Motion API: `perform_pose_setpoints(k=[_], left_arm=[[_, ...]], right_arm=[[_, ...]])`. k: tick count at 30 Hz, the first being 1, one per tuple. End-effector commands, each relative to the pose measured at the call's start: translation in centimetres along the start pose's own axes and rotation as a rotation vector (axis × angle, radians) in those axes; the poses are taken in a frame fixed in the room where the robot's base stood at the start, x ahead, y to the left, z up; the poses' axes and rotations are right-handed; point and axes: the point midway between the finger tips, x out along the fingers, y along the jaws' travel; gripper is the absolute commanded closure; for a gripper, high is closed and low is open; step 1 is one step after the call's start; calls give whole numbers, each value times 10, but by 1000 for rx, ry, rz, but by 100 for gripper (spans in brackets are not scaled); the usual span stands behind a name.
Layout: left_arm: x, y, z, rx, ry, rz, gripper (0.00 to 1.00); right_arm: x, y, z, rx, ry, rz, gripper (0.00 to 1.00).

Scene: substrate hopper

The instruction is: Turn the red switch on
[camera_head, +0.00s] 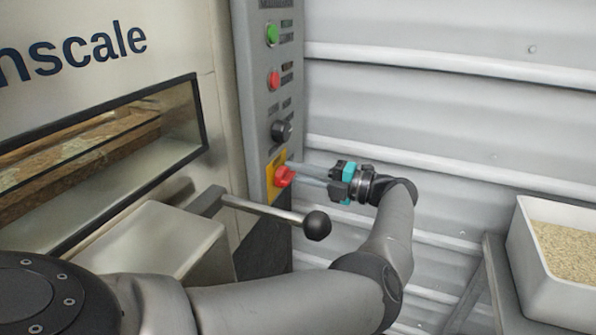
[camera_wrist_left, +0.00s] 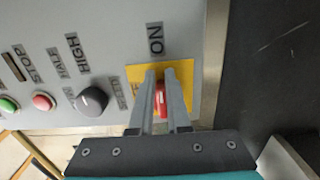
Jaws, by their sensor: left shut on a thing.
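The red switch (camera_head: 284,176) sits on a yellow plate low on the grey control panel (camera_head: 262,110) in the head view. In the left wrist view the red switch (camera_wrist_left: 160,98) lies between the two fingers, with the word ON above it on the panel. My left gripper (camera_head: 292,171) reaches the switch from the right, and its fingers (camera_wrist_left: 160,80) are shut on the switch's knob. The fingers hide the knob's sides and part of the yellow plate. My right gripper is in neither view.
Above the switch are a black knob (camera_head: 281,131), a red button (camera_head: 274,80) and a green button (camera_head: 271,34). A lever with a black ball (camera_head: 317,225) sticks out below the panel. A white bin of grain (camera_head: 535,270) stands at right. A corrugated wall (camera_head: 450,110) is behind.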

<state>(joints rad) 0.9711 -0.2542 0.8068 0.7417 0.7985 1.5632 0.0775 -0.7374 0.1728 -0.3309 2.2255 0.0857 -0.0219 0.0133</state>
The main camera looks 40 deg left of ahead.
Motion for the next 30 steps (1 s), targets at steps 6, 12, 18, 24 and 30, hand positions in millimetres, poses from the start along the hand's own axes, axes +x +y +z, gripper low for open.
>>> perform_pose_setpoints(k=[6, 12, 18, 24, 30], left_arm=[[-1, -8, -8, 18, 28, -12, 100], [-1, -8, -8, 17, 28, -12, 81], [0, -8, -8, 16, 29, -11, 58], [0, -6, -7, 13, 27, -8, 36], [0, -4, -6, 9, 25, -4, 31]], right_arm=[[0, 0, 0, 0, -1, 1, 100], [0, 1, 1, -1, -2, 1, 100], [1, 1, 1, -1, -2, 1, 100], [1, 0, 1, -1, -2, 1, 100], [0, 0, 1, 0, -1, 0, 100]])
